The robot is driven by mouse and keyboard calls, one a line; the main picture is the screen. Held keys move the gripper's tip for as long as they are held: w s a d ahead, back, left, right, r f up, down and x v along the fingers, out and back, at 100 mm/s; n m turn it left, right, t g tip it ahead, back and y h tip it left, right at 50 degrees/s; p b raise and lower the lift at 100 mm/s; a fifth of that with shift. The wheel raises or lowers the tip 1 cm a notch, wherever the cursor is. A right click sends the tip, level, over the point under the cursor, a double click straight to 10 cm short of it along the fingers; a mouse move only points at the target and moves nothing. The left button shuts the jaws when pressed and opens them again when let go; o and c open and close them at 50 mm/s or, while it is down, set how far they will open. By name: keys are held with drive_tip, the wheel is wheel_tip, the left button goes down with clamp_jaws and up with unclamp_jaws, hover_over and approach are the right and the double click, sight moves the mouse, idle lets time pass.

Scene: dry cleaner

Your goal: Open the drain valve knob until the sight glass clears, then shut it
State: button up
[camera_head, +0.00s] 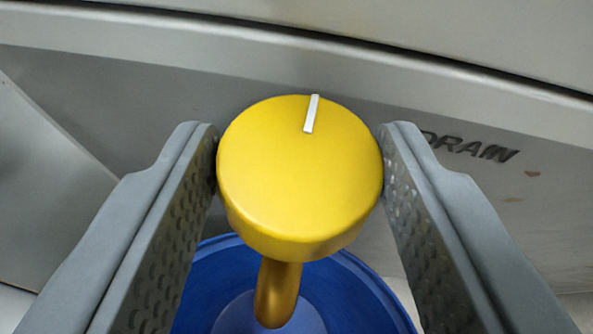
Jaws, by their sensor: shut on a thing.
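The drain valve knob (297,185) is a round yellow knob in the middle of the head camera view. A white line mark on its top points away from me, slightly right of straight up. My gripper (298,160) is shut on the knob, one grey finger with a dimpled pad against each side. A brass-coloured spout (278,295) comes down below the knob. The sight glass is not in view.
A blue bucket (375,296) stands below the spout; the knob and spout hide part of it. Behind the knob is a grey metal panel (130,110) with the word DRAIN (470,147) at right, partly covered by my right finger. A panel ledge (180,58) crosses above.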

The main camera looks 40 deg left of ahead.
drive_tip(key=shift+m, duration=0.3)
drive_tip(key=m+h, duration=0.1)
drive_tip(key=m+t+h, duration=0.2)
drive_tip(key=shift+s+a+h, duration=0.2)
drive_tip(key=shift+a+h, duration=0.1)
drive_tip(key=shift+h, duration=0.1)
drive_tip(key=shift+a+m+t+h, duration=0.2)
drive_tip(key=shift+m+t+h, duration=0.7)
drive_tip(key=shift+m+h, duration=1.15)
drive_tip(key=o, duration=1)
drive_tip(key=shift+d+n, duration=0.1)
drive_tip(key=shift+n, duration=0.15)
